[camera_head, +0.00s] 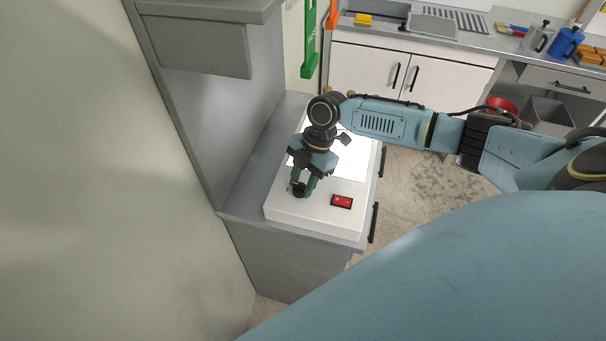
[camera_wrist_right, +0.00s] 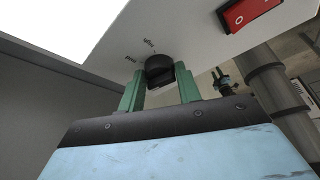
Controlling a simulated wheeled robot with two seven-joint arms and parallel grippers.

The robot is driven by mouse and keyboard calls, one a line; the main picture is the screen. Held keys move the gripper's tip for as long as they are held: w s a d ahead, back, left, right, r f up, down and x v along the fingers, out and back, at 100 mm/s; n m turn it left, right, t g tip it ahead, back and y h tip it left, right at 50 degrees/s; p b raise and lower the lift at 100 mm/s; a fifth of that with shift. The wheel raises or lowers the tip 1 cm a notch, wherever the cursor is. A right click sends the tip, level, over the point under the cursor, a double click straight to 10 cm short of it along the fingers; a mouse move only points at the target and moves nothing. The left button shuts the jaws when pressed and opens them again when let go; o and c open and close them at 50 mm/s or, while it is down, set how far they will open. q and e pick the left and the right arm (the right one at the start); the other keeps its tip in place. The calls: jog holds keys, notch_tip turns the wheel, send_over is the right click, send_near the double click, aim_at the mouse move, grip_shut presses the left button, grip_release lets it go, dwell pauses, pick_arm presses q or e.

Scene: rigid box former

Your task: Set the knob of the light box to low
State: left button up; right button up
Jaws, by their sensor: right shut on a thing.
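The light box (camera_head: 315,214) is a white box with a bright panel, lying on a grey counter. My right gripper (camera_head: 300,190) points down at the knob. In the right wrist view its green fingers (camera_wrist_right: 160,80) are on either side of the knob, shut on it.
A grey wall cabinet (camera_head: 195,45) and wall stand close on the left of the counter (camera_head: 250,180). A green tool (camera_head: 310,45) hangs behind. Across the floor is a white-doored bench (camera_head: 400,70) with jugs (camera_head: 566,42). Open floor (camera_head: 420,180) lies to the right.

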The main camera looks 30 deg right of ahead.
jog(key=shift+w+n+g+b, duration=0.1)
jog(key=shift+n+g+b, duration=0.25)
jog(key=shift+n, duration=0.45)
jog(key=o, duration=1)
jog(key=shift+c, duration=0.2)
jog(key=v, duration=1.3)
jog(key=shift+r+b, duration=0.2)
jog(key=shift+b, duration=0.25)
jog(key=shift+a, duration=0.15)
